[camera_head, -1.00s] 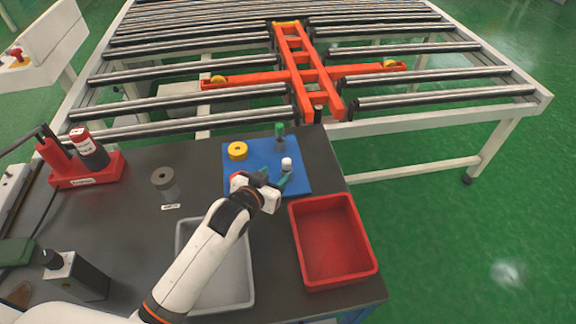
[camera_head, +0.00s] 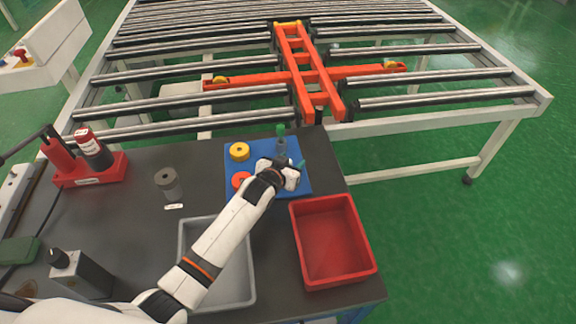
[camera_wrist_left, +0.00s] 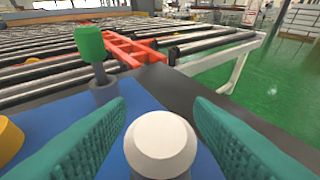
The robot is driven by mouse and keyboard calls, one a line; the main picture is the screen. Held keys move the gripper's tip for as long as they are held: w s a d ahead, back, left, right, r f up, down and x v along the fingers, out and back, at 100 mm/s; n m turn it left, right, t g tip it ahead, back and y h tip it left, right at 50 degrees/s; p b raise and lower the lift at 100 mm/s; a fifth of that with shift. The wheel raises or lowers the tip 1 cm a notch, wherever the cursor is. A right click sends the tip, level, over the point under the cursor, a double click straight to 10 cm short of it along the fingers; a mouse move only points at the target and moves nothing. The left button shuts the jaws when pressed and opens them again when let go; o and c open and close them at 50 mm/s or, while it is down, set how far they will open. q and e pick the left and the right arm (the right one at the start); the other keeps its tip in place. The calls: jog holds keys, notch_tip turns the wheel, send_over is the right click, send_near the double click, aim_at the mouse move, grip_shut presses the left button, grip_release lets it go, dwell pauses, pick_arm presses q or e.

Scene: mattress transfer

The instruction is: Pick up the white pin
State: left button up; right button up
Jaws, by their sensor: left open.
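The white pin (camera_wrist_left: 160,145) shows in the left wrist view at the bottom centre, between the two teal fingers of my left gripper (camera_wrist_left: 155,135). The fingers are open, with one on each side of the pin and a gap visible. In the head view my left gripper (camera_head: 294,168) is over the right part of the blue board (camera_head: 234,188), and it hides the white pin there. A green-topped pin (camera_head: 281,131) stands behind it on the board; it also shows in the left wrist view (camera_wrist_left: 90,46). My right gripper is not in view.
A yellow ring piece (camera_head: 239,150) and a red piece (camera_head: 241,180) sit on the board. A red tray (camera_head: 372,272) and a grey tray (camera_head: 250,296) lie in front. A grey cylinder (camera_head: 167,183) stands left. A roller conveyor (camera_head: 430,121) is behind the table.

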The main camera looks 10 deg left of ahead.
pick_arm(q)
grip_shut()
jog(key=shift+r, duration=0.1)
